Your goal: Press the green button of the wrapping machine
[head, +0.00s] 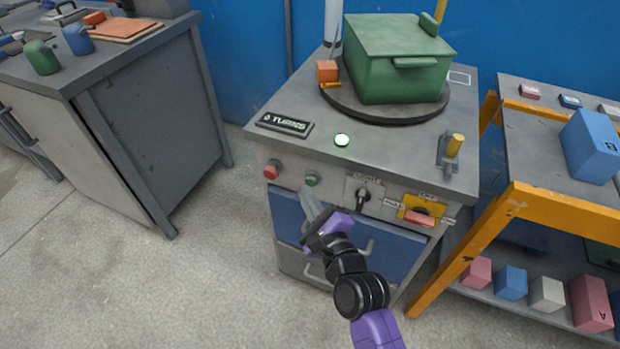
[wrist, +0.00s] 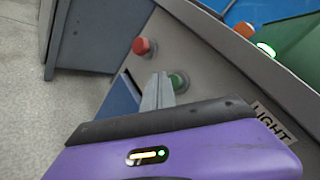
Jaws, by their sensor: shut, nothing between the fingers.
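The wrapping machine (head: 390,140) is a grey cabinet with a front control panel. Its green button (head: 312,180) sits on the panel, right of a red button (head: 271,170). My gripper (head: 308,192) is shut and empty, its fingertips just below the green button in the head view. In the wrist view the fingertips (wrist: 160,78) lie beside the green button (wrist: 178,82) and overlap its left edge. I cannot tell whether they touch it. The red button also shows in the wrist view (wrist: 143,46), to the upper left.
A green box (head: 395,70) stands on the black turntable (head: 385,113). A lit green lamp (head: 342,140) and a "0 TURNS" display (head: 285,124) are on top. A selector knob (head: 362,195) and a yellow-backed red switch (head: 418,215) lie right. An orange-framed rack (head: 500,215) stands close right.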

